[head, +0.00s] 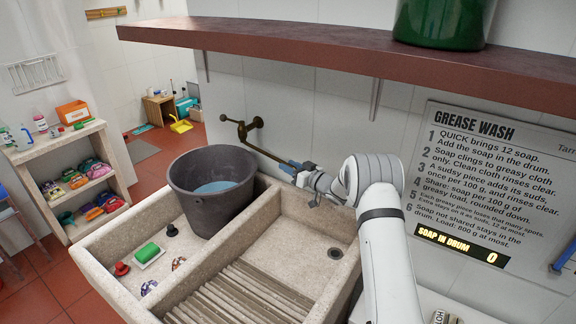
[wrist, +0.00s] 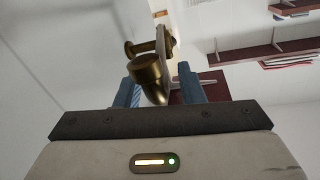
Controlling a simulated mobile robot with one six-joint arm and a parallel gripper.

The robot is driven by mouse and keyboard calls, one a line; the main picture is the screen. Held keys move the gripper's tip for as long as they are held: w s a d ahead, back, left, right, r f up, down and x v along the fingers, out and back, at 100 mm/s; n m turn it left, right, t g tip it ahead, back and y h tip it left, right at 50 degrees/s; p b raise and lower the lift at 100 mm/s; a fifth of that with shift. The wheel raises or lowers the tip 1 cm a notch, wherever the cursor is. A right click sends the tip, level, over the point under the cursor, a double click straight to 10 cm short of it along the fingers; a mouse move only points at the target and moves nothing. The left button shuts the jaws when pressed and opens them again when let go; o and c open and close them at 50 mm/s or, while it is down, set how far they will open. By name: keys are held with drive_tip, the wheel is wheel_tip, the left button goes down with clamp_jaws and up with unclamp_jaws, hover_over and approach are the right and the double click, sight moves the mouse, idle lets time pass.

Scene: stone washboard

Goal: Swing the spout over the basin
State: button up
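The brass spout (head: 262,152) runs from its wall tap (head: 243,128) down to the right, along the wall near the stone sink's back rim. My gripper (head: 292,167) is at the spout's free end. In the wrist view the brass spout end (wrist: 151,76) lies between my gripper's two blue fingers (wrist: 160,88). The fingers stand apart, one on each side, and I cannot tell whether they touch the brass. The right basin (head: 305,236), with a drain and ribbed washboard, is in front of and below my gripper.
A dark bucket (head: 212,205) with water stands in the sink's left compartment, near a green soap (head: 147,252) and a red knob (head: 121,268). A brown shelf (head: 300,42) overhangs the wall above my arm. The air above the right basin is clear.

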drive_tip(key=shift+w+a, duration=0.35)
drive_tip(key=shift+a, duration=0.05)
clamp_jaws()
idle(0.4)
